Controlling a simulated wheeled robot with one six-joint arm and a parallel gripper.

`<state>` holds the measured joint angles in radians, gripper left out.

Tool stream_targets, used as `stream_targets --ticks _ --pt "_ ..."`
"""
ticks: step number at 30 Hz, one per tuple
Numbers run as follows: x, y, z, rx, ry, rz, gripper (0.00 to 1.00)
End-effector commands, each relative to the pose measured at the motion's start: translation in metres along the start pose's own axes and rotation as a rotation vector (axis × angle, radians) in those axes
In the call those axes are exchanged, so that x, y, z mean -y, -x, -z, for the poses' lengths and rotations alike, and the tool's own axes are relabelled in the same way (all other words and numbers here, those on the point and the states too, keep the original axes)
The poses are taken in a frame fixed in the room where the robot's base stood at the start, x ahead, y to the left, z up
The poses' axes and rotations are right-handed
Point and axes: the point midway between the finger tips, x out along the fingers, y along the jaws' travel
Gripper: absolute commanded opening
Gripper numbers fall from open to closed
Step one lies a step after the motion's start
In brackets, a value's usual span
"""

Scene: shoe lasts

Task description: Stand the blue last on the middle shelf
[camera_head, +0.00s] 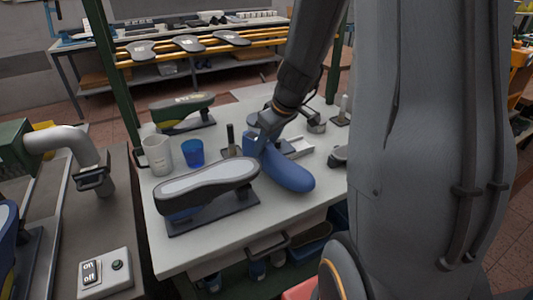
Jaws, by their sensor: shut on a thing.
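The blue last (288,172) hangs toe down and tilted, just above or against the white table top (225,225); I cannot tell whether it touches. My gripper (262,140) is shut on its upper end, and the arm hides part of the grip. A grey-soled shoe on a dark stand (207,184) is close to its left. I cannot tell which surface is the middle shelf. A far bench has a lower shelf (225,66), and bins sit below my table.
A white cup (157,155) and a blue cup (193,152) stand left of the gripper. A green shoe on a stand (182,113) is behind them. Green posts (113,70) rise at the table's back.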

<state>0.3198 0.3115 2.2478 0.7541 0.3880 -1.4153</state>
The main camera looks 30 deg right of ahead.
Motion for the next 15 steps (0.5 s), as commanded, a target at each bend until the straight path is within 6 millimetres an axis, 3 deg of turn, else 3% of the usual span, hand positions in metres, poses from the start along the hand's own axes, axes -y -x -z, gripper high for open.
stream_targets --ticks 7,15 --pt "0.000 -0.029 -0.011 0.001 0.000 0.000 0.00" --pt "0.000 -0.032 -0.012 0.000 0.002 -0.001 0.00"
